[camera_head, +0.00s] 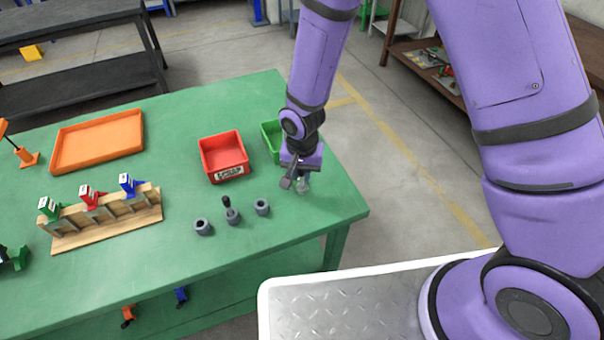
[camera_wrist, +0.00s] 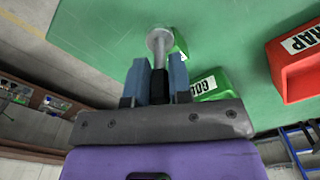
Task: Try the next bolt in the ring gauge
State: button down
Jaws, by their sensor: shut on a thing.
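My gripper (camera_head: 297,182) hangs over the right end of the green table, beside the green bin. In the wrist view its two blue-grey fingers (camera_wrist: 160,85) are shut on a bolt-like part (camera_wrist: 159,52). That part has a black section between the fingers and a grey shank ending in a round grey disc. Three dark grey ring-like pieces stand on the table left of my gripper: a left one (camera_head: 203,227), a middle one (camera_head: 232,216) and a right one (camera_head: 262,207). A dark knobbed pin (camera_head: 226,202) stands upright at the middle one. I cannot tell which is the gauge.
A red bin (camera_head: 225,167) labelled SCRAP and a green bin (camera_head: 270,143) stand behind the ring pieces. An orange tray (camera_head: 97,157) and a wooden rack (camera_head: 105,225) with coloured clamp-like parts lie to the left. The table (camera_head: 150,280) is clear near the front.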

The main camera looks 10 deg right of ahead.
jog(key=shift+r, duration=2.7)
